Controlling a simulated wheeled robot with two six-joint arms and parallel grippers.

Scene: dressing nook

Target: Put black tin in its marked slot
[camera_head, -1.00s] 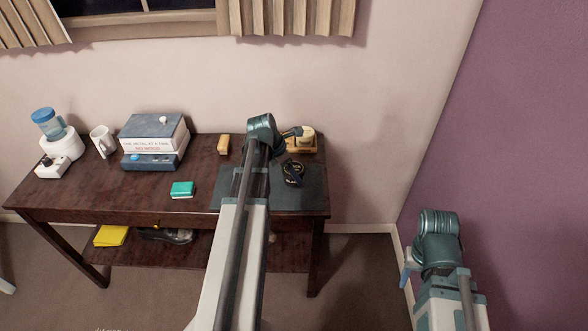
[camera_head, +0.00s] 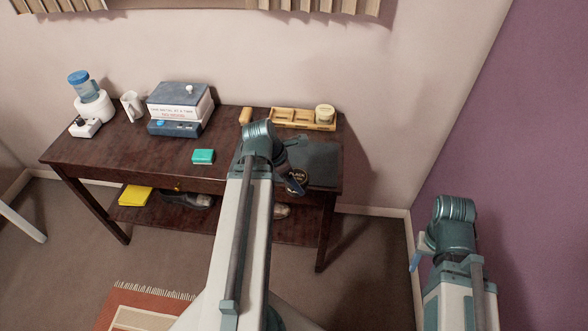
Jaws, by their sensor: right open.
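The black tin (camera_head: 297,182), round with a "BLACK" label facing me, appears at the tip of my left gripper (camera_head: 291,165), over the front of the dark mat (camera_head: 322,165). The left gripper looks shut on the tin; its arm partly hides the grip. A wooden tray (camera_head: 283,115) with several compartments stands at the back right of the table. A pale round tin (camera_head: 325,114) sits in its right compartment; slot markings are too small to read. My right gripper (camera_head: 418,257) is open and empty, right of the table.
The dark wooden table (camera_head: 105,150) also bears a teal box (camera_head: 203,157), stacked boxes (camera_head: 180,107), a white mug (camera_head: 132,105), a blue-topped dispenser (camera_head: 92,96) and a small tan block (camera_head: 245,115). A yellow item (camera_head: 135,195) and shoes lie on the lower shelf.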

